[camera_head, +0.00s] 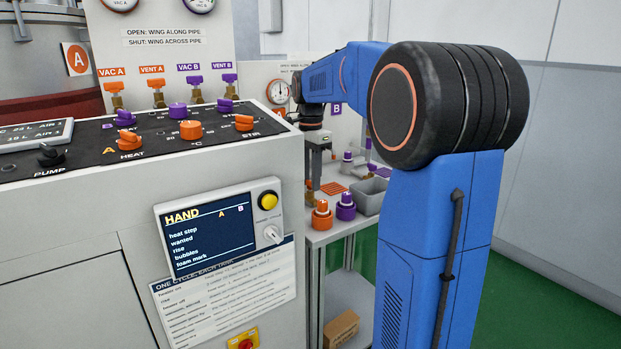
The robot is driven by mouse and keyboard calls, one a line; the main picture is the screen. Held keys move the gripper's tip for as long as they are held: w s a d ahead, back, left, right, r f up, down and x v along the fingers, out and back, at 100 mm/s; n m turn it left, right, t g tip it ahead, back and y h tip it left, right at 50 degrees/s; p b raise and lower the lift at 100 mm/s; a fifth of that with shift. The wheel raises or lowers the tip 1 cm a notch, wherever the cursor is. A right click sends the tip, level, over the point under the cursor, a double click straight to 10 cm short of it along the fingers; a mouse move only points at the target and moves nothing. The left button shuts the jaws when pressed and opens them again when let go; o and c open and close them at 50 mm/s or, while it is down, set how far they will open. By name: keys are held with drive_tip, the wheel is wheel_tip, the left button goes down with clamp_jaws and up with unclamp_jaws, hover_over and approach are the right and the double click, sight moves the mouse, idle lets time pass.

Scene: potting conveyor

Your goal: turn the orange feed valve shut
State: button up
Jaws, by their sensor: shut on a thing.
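My gripper (314,168) is small in view, past the right end of the white console, pointing down from my blue arm. It is shut at the place where the orange feed valve would stand, left of a similar purple valve (347,157). The orange feed valve itself is hidden by the gripper and the console edge, so its wing angle cannot be told. A sign behind, partly covered by my arm, begins "OPEN: WING ALONG" (297,66).
An orange-capped bottle (322,214) and a purple-capped bottle (345,208) stand on the bench near a grey bin (369,196). An orange grid (333,188) lies behind them. The console (200,215) with knobs and a HAND screen (212,240) fills the left. Green floor (540,300) is clear at right.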

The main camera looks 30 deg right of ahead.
drive_tip(key=n, duration=0.4)
drive_tip(key=shift+n, duration=0.3)
drive_tip(key=n, duration=0.4)
drive_tip(key=shift+n, duration=0.3)
drive_tip(key=n, duration=0.4)
drive_tip(key=shift+n, duration=2)
drive_tip(key=o, duration=1)
drive_tip(key=shift+o, duration=0.2)
drive_tip(key=shift+r, duration=0.1)
